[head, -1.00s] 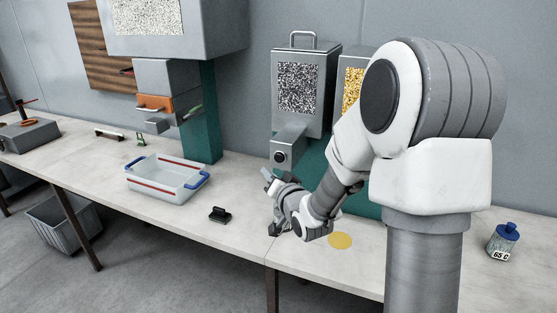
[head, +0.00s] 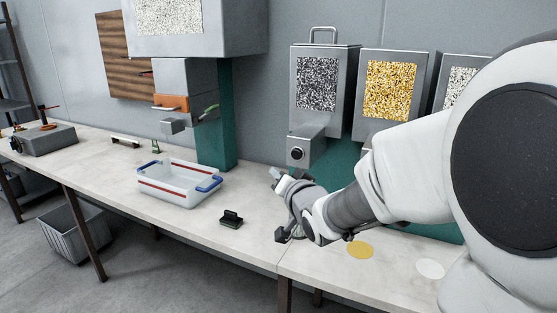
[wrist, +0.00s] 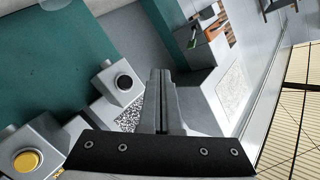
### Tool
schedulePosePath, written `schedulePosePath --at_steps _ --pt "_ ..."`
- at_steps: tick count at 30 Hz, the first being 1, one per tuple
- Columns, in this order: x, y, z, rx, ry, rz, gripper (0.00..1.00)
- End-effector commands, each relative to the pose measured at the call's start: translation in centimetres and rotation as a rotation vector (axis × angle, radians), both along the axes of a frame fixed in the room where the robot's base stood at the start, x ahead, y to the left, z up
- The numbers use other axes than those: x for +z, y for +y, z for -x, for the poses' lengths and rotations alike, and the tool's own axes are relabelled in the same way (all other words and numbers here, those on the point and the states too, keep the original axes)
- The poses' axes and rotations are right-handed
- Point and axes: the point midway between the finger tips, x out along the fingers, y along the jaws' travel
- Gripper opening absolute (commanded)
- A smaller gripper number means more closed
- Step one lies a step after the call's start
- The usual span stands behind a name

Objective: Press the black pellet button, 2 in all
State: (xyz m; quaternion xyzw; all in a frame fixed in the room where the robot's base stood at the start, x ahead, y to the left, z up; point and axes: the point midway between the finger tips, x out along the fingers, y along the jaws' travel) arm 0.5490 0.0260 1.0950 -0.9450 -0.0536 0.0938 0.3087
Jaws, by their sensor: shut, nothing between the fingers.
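The black pellet button (head: 297,153) is a round black knob on the front of a grey box below the hopper of black-and-white pellets (head: 317,84). In the wrist view the black button (wrist: 124,82) lies left of my fingers and apart from them. My gripper (head: 275,173) is shut and empty, a little below and left of the button in the head view. Its two fingers (wrist: 160,74) lie together in the wrist view. No contact with the button shows.
A yellow-pellet hopper (head: 391,88) stands to the right; its yellow button (wrist: 27,160) shows in the wrist view. A white tray with blue handles (head: 163,193) and a small black holder (head: 231,222) are on the bench. A yellow disc (head: 360,250) lies near the front edge.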

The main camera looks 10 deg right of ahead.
Motion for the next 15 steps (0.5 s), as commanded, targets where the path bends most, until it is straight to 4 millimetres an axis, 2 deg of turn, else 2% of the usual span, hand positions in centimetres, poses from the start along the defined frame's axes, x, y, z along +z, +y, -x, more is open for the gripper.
schedulePosePath --at_steps 8,15 --pt "0.0 -0.2 -0.3 -0.001 0.001 -0.001 0.00" --pt "0.1 -1.7 -2.3 -0.002 0.001 -0.002 0.00"
